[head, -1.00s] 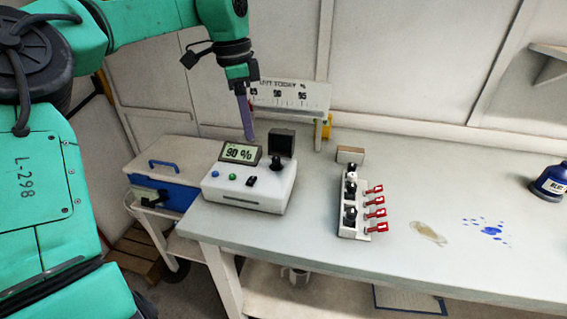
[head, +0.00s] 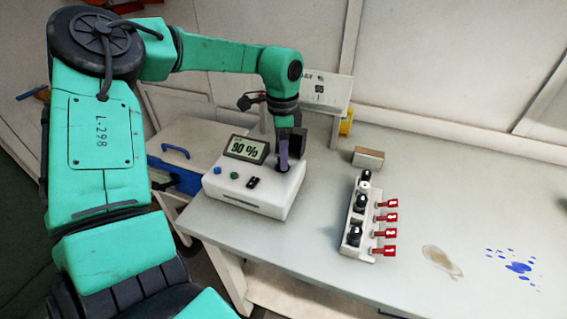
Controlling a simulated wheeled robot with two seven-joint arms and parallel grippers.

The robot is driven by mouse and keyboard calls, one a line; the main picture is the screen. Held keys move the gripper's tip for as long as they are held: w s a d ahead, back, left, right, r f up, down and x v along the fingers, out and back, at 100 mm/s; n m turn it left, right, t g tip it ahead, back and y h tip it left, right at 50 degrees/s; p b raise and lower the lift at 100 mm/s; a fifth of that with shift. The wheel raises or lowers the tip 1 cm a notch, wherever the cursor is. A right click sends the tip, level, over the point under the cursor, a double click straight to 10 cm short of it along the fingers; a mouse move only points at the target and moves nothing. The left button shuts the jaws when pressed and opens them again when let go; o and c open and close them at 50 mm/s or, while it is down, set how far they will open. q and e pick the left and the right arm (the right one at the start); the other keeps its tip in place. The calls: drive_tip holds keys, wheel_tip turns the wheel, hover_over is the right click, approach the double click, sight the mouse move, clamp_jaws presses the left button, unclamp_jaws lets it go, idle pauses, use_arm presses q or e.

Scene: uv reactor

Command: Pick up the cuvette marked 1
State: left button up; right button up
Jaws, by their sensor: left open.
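A white rack (head: 352,248) stands on the bench right of the white meter (head: 246,186) and holds several black- or white-topped cuvettes. Red numbered tags stick out from its right side. The nearest tag (head: 389,250) appears to read 1. The black-topped cuvette (head: 355,236) at the rack's near end is closest to that tag; its own marking cannot be read. My left gripper (head: 283,166) is open and points down at the right part of the meter, left of the rack. Its fingers hide the meter's black knob. My right gripper is not in view.
The meter's display (head: 246,149) reads 90 %. A small cardboard-coloured box (head: 368,157) lies behind the rack. A brownish stain (head: 442,260) and blue spots (head: 518,267) mark the bench on the right. A blue case (head: 186,180) stands left of the meter. The bench between meter and rack is clear.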

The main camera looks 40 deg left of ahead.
use_arm(q)
drive_tip(key=shift+s+f, duration=0.15)
drive_tip(key=shift+f, duration=0.7)
clamp_jaws()
drive_tip(key=shift+r, duration=0.1)
